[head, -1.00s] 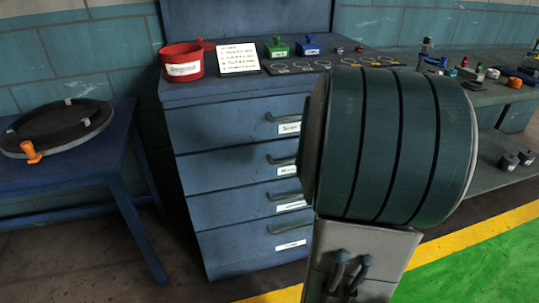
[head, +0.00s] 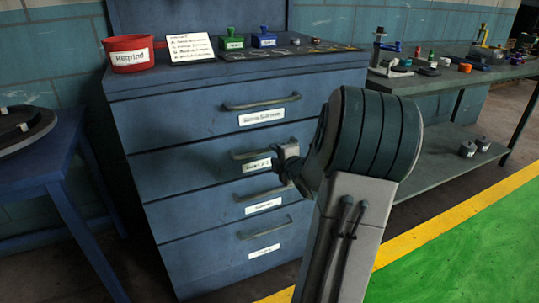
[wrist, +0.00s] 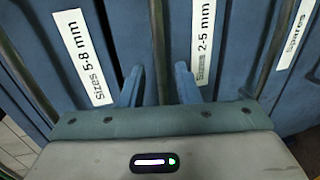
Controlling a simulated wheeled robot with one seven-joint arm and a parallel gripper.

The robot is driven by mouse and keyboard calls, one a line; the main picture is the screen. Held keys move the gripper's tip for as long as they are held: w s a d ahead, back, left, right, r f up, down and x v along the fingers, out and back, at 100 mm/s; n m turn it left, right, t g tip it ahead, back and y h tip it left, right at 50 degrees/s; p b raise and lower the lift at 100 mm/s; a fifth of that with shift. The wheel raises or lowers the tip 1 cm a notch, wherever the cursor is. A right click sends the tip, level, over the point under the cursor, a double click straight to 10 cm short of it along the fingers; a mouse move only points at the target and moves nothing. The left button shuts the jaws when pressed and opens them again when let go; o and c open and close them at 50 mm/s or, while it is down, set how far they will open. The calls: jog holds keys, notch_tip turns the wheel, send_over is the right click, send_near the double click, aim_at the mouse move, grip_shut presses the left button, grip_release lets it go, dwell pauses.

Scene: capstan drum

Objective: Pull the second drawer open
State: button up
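The blue drawer cabinet (head: 190,115) stands ahead with its stacked drawers looking shut. The second drawer (head: 190,163) has a bar handle (head: 250,153) above its label; my gripper hides the handle's right part in the head view. My gripper (head: 279,163) is at that handle's right side. In the wrist view, the second drawer's handle (wrist: 158,50) runs between the two blue fingers of my gripper (wrist: 160,84), which are open with a gap on each side. The "Sizes 2-5 mm" label (wrist: 203,40) lies just right of the handle. Whether the fingertips reach past the bar is unclear.
The top drawer handle (head: 262,102) and third drawer handle (head: 262,193) are close above and below. A red "Regrind" bin (head: 129,55) and small items stand on the cabinet. A blue table (head: 45,165) is left, a workbench (head: 440,80) right.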

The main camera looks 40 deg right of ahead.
aim_at(270, 151)
jog(key=b+x, duration=0.1)
jog(key=x, duration=0.4)
grip_shut()
jog(key=shift+s, duration=0.15)
